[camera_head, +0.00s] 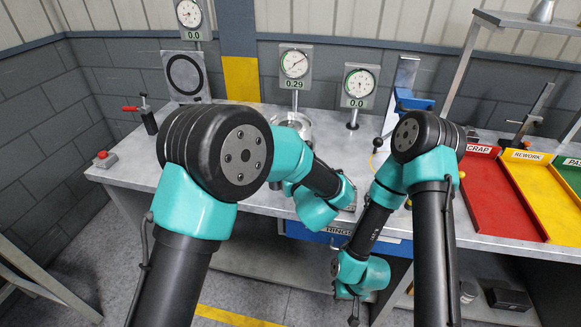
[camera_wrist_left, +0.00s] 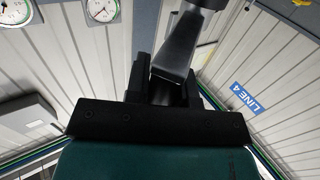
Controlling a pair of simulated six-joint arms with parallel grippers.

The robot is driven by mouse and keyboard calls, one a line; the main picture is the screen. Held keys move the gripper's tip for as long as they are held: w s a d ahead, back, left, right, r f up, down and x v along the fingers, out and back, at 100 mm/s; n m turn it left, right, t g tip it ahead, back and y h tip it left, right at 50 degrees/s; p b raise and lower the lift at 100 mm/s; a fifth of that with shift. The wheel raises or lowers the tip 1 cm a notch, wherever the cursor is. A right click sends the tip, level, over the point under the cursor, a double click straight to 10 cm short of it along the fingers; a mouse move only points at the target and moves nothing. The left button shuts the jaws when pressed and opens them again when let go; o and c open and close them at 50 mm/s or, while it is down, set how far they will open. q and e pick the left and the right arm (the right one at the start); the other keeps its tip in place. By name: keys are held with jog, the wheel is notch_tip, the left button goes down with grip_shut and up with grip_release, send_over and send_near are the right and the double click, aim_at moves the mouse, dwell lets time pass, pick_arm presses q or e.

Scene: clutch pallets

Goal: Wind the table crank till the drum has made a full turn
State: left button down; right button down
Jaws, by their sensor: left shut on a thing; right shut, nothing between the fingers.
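In the left wrist view my left gripper (camera_wrist_left: 166,90) is shut on a dark grey tapered part, apparently the crank's handle (camera_wrist_left: 178,52). In the head view that gripper and the crank are hidden behind my left arm, which reaches over the table's front middle. A silver round body (camera_head: 292,121), perhaps the drum, stands on the table, partly covered by that arm. I cannot tell how far it is turned. My right gripper (camera_head: 354,311) hangs low in front of the table edge, shut and empty, apart from everything on the table.
The table (camera_head: 240,196) carries a dial reading 0.29 (camera_head: 295,65), another reading 0.0 (camera_head: 360,84), a blue stand (camera_head: 407,88), and a red button (camera_head: 103,158) at left. Red (camera_head: 486,200) and yellow (camera_head: 548,200) trays lie at right.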

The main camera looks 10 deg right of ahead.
dwell(0.3)
pick_arm(q)
jog(key=c, duration=1)
grip_release()
jog(key=shift+o, duration=0.2)
